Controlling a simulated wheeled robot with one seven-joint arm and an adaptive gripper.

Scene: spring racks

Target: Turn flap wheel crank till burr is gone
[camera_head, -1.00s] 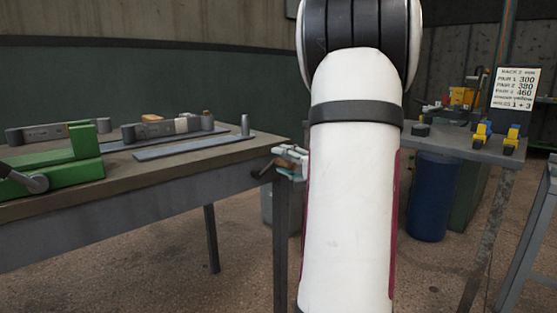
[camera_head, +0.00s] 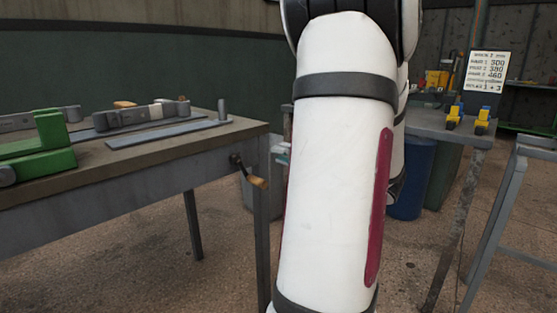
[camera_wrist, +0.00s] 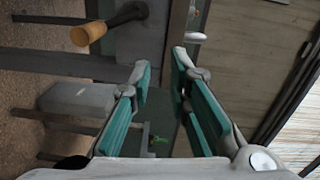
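A crank (camera_head: 239,161) with a wooden handle (camera_head: 258,183) sticks out from the right end of the workbench (camera_head: 150,190), under its top. In the wrist view the wooden handle (camera_wrist: 88,33) and the dark crank arm (camera_wrist: 130,12) are at the upper left, outside my fingers and apart from them. My gripper (camera_wrist: 160,62) is open and empty, with teal pads on both fingers. In the head view my white arm hides most of it. I cannot make out the flap wheel or the burr.
A green fixture (camera_head: 40,155), grey bars and a flat strip (camera_head: 170,134) lie on the workbench.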

